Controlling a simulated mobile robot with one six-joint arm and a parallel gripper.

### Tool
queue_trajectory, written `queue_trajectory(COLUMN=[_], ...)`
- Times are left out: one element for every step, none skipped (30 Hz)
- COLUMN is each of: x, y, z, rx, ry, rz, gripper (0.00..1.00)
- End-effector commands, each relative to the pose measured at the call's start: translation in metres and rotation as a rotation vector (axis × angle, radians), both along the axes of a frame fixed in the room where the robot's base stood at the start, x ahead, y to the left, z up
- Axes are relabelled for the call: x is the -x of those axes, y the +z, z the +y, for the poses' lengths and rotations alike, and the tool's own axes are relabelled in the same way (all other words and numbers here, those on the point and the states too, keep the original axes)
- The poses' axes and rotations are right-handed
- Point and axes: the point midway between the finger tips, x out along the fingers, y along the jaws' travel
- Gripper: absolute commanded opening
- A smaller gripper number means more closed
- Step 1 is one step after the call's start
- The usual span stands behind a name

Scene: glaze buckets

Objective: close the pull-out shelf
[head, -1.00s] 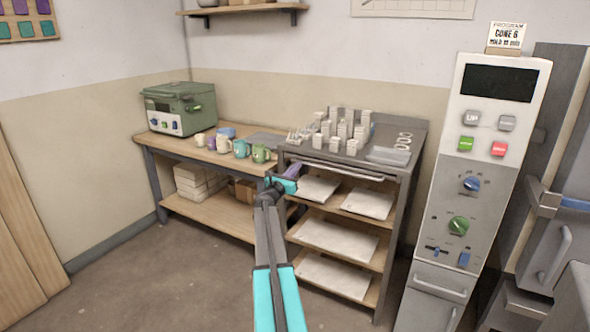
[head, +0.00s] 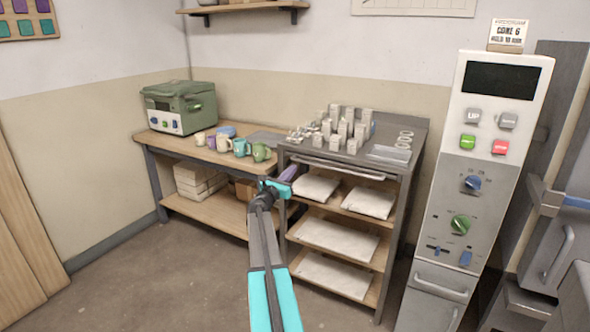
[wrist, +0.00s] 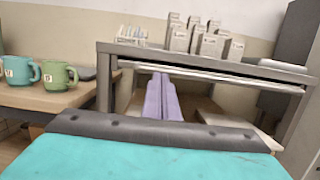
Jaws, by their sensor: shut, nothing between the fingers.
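The pull-out shelf appears to be the thin panel with a long metal bar handle (head: 345,170) just under the top of the grey rack (head: 407,205). The bar also runs across the wrist view (wrist: 225,74). It lies close to the rack's front edge, and I cannot tell whether the shelf stands out a little. My gripper (head: 288,173) is at the rack's front left, near the bar's left end. Its purple fingers (wrist: 162,98) are shut and empty, pointing toward the rack just below the bar. I cannot tell if they touch anything.
White blocks (head: 343,130) stand on the rack top, and white slabs (head: 338,239) lie on its lower shelves. To the left, a wooden table (head: 170,145) holds mugs (head: 242,148) and a green kiln (head: 180,107). A control cabinet (head: 470,180) stands right. The floor in front is clear.

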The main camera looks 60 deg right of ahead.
Motion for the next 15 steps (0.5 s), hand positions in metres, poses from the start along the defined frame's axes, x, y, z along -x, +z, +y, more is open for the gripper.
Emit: queue_trajectory(x=[0.001, 0.002, 0.002, 0.002, 0.003, 0.003, 0.003, 0.004, 0.004, 0.004, 0.004, 0.004, 0.005, 0.005, 0.005], y=[-0.002, -0.003, -0.004, -0.005, -0.006, -0.007, -0.008, -0.009, -0.01, -0.011, -0.012, -0.013, -0.014, -0.015, -0.016], z=[0.01, 0.014, 0.019, 0.023, 0.027, 0.032, 0.035, 0.039, 0.044, 0.048, 0.052, 0.058, 0.062, 0.065, 0.07], rx=[-0.001, -0.001, -0.001, -0.001, -0.001, -0.001, -0.001, -0.002, -0.002, -0.002, -0.002, -0.002, -0.002, -0.002, -0.002], ry=[0.002, 0.002, 0.002, 0.001, 0.001, 0.001, 0.001, 0.001, 0.001, 0.001, 0.001, 0.001, 0.001, 0.001, 0.001], rz=[0.0, 0.0, 0.0, 0.0, 0.0, 0.0, 0.0, 0.0, 0.0, 0.0, 0.0, 0.0, 0.0, 0.0, 0.0], gripper=[0.0, 0.0, 0.0, 0.0, 0.0, 0.0, 0.0, 0.0, 0.0, 0.0, 0.0, 0.0, 0.0, 0.0, 0.0])
